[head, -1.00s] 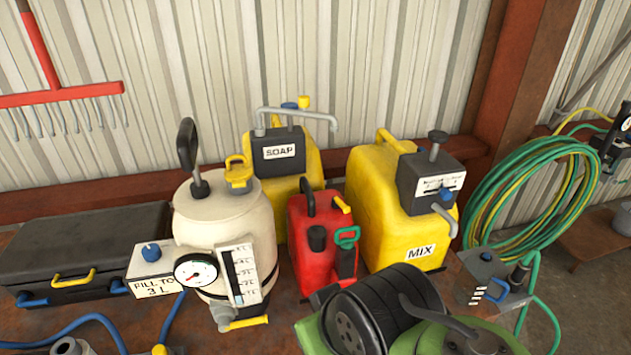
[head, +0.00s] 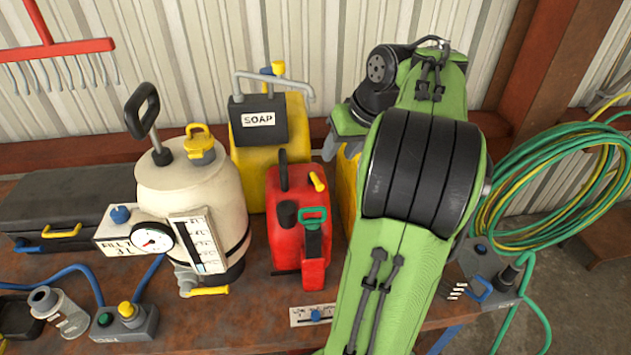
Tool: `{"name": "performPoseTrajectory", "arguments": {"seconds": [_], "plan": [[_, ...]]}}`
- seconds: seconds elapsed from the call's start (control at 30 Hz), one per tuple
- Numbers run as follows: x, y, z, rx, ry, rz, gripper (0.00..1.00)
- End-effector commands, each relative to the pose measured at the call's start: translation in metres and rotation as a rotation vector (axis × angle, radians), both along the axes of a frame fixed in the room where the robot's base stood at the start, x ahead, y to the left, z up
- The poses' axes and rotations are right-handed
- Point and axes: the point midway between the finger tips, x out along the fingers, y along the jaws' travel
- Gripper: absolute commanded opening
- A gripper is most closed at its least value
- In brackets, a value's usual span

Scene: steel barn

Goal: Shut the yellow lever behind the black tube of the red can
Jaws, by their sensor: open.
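The red can (head: 285,245) stands on the bench in the middle of the head view. A short black tube (head: 287,214) stands at its front left, and a black upright handle (head: 283,170) rises behind it. The yellow lever (head: 318,181) is at the can's back right, behind and right of the tube, slanting with one end up. A green-handled black part (head: 314,217) is on the can's front right. The end of my arm with my gripper (head: 332,147) is above and right of the lever, apart from it. My gripper is mostly hidden by my arm; nothing shows held.
The yellow SOAP can (head: 258,165) stands behind, the cream tank (head: 185,195) with gauge left. My arm covers most of the yellow MIX can (head: 348,175). A slider plate (head: 315,316) lies in front, coiled green hose (head: 560,190) at right.

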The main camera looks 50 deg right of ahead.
Motion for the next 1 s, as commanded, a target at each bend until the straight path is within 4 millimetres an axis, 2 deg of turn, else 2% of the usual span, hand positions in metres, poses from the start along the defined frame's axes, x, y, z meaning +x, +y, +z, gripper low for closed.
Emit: {"name": "performPoseTrajectory", "arguments": {"seconds": [0.03,0.1,0.3,0.43,0.6,0.83,1.0], "plan": [[0.006,0.001,-0.023,0.004,0.001,0.002,0.42],[0.014,0.001,-0.039,0.005,0.002,0.001,0.42],[0.035,0.001,-0.083,0.004,0.002,0.002,0.42],[0.046,0.0,-0.104,0.003,0.002,0.001,0.42],[0.052,-0.001,-0.116,0.0,0.0,-0.001,0.42],[0.053,-0.001,-0.116,0.0,0.0,-0.001,0.42],[0.053,-0.001,-0.116,0.0,0.0,-0.001,0.18]]}}
